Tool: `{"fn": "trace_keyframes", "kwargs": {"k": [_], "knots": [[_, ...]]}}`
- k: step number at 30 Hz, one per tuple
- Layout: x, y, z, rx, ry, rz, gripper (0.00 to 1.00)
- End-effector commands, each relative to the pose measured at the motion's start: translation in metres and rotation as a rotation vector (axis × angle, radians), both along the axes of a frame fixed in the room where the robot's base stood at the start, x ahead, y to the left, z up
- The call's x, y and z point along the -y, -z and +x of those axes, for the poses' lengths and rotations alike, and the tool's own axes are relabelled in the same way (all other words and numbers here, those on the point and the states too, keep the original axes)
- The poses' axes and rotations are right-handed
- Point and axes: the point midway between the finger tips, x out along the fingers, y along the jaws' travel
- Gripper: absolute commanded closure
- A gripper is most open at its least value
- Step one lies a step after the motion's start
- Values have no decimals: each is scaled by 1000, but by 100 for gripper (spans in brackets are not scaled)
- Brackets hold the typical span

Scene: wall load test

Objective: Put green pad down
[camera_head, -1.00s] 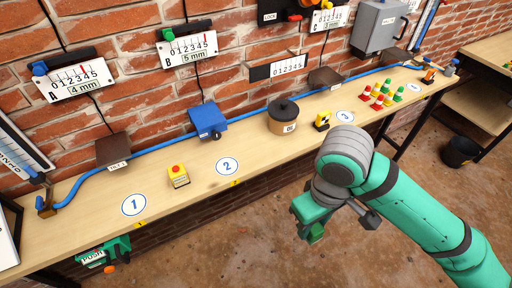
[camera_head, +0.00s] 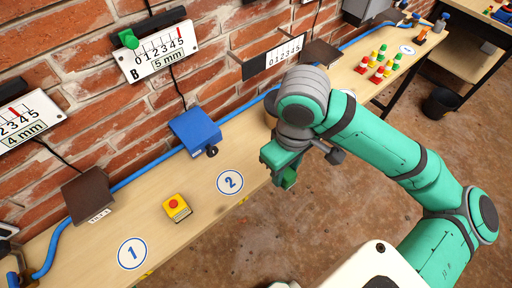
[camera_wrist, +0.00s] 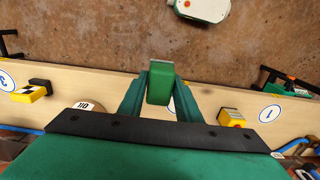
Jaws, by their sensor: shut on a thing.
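The green pad (camera_wrist: 160,83) is a small green block between the two fingers of my gripper (camera_wrist: 160,92) in the wrist view. My gripper is shut on it. In the head view my gripper (camera_head: 283,172) hangs near the front edge of the wooden bench (camera_head: 110,213), just right of the round number 2 mark (camera_head: 230,182). The pad (camera_head: 289,179) shows there as a green piece at the fingertips. Its underside is hidden.
On the bench are a yellow box with a red button (camera_head: 177,207), a blue box (camera_head: 196,131), a brown block (camera_head: 85,193), the number 1 mark (camera_head: 132,253) and several small cones (camera_head: 378,62). A black bin (camera_head: 440,103) stands on the floor. A brick wall rises behind.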

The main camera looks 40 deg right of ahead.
Motion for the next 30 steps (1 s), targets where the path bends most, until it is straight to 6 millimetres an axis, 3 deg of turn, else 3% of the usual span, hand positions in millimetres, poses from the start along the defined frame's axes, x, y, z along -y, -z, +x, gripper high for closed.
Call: {"fn": "trace_keyframes", "kwargs": {"k": [5,15,22,30], "knots": [[6,10,22,-1,-1,3,87],[27,43,90,-3,0,0,87],[36,79,116,-2,1,0,87],[39,94,128,-1,0,0,87]]}}
